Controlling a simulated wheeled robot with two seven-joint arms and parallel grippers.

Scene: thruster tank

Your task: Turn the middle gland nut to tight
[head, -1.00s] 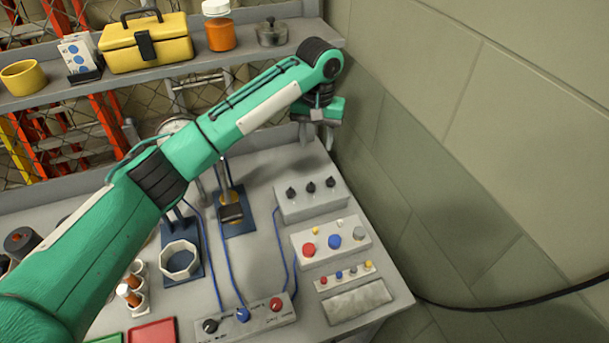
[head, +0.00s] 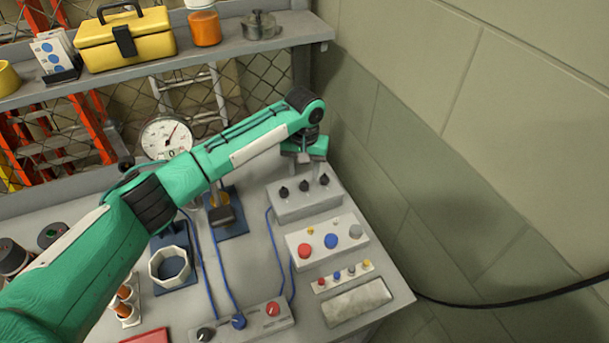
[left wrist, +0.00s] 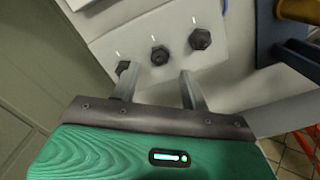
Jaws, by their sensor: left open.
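A pale grey box (head: 300,203) on the bench carries three black gland nuts in a row. The middle gland nut (head: 304,186) stands between the left nut (head: 284,192) and the right nut (head: 324,179). My left gripper (head: 304,170) is over the back of the box, close to the nuts. In the left wrist view, its two fingers (left wrist: 158,84) are open and empty. The middle nut (left wrist: 159,55) shows just beyond the gap between them, apart from both. One outer nut (left wrist: 122,68) is close to a finger. A white mark shows by each nut. My right gripper is not in view.
In front of the box stand a panel of coloured buttons (head: 327,256), a smaller button strip (head: 343,291) and a grey plate (head: 357,302). Blue cables (head: 270,240) run to its left. A wall (head: 480,150) rises close on the right; a shelf (head: 300,36) is above.

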